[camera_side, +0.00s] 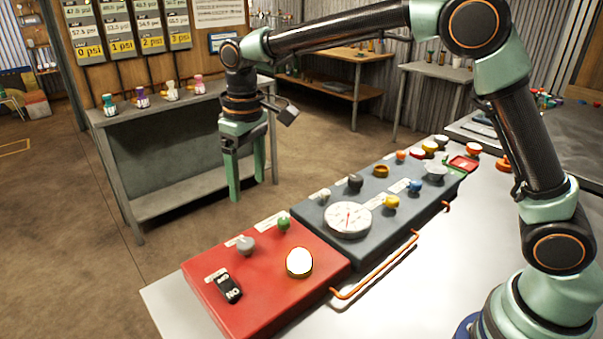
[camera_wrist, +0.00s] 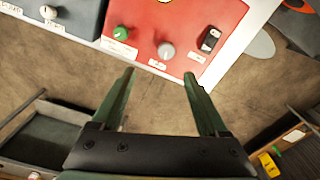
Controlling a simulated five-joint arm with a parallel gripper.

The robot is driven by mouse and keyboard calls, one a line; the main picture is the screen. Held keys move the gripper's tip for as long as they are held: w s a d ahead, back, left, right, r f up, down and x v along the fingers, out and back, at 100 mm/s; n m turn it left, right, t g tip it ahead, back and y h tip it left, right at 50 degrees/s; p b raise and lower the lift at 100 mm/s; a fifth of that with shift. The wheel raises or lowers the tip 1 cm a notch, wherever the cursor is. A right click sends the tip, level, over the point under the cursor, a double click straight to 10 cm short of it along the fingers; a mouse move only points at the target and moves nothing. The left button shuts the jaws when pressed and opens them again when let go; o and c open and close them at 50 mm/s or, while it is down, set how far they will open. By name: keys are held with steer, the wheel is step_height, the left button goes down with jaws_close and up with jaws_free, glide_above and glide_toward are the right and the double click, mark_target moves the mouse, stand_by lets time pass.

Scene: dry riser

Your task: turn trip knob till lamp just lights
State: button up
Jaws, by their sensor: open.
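The red panel box (camera_side: 215,268) sits at the near end of the bench. It carries a grey knob (camera_side: 246,246), a green knob (camera_side: 283,223), a black switch (camera_side: 229,289) and a round lamp (camera_side: 300,262) that looks bright white with an orange rim. The small labels are too blurred to tell which knob is the trip knob. My gripper (camera_side: 248,192) is open and empty, pointing down, apart from the box. In the wrist view its fingers (camera_wrist: 160,76) are spread, with the grey knob (camera_wrist: 166,50) and the green knob (camera_wrist: 121,33) beyond the tips.
A blue-grey panel (camera_side: 365,233) with a dial gauge (camera_side: 348,219) and several coloured knobs adjoins the red box. An orange pipe (camera_side: 375,270) runs along its near side. A grey shelf unit (camera_side: 185,150) with small figures stands behind my gripper. Psi boards (camera_side: 120,25) hang at back left.

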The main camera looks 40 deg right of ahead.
mark_target(245, 242)
steer(key=f, duration=0.4)
steer(key=a+f, duration=0.1)
steer(key=f, duration=0.9)
steer(key=shift+w+a, duration=0.35)
steer(key=shift+a, duration=0.05)
